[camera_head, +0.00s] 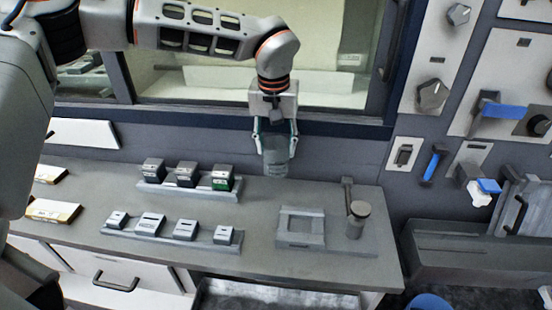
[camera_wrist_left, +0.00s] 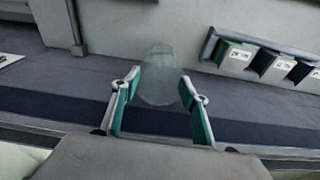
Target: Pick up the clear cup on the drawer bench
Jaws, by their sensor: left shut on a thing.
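The clear cup (camera_head: 275,161) is greyish and see-through, at the back of the drawer bench (camera_head: 262,212) in the head view. My left gripper (camera_head: 276,143) comes down from above and is shut on the cup, one finger on each side. In the left wrist view the cup (camera_wrist_left: 160,88) stands out between the green-padded fingers of the left gripper (camera_wrist_left: 161,84). I cannot tell whether the cup's base touches the bench. My right gripper is not in view.
A rack of dark blocks (camera_head: 187,175) and a row of light blocks (camera_head: 165,227) lie left of the cup. A square grey frame (camera_head: 302,228) and a post with a round top (camera_head: 358,212) are to the right. A window wall (camera_head: 330,125) rises behind.

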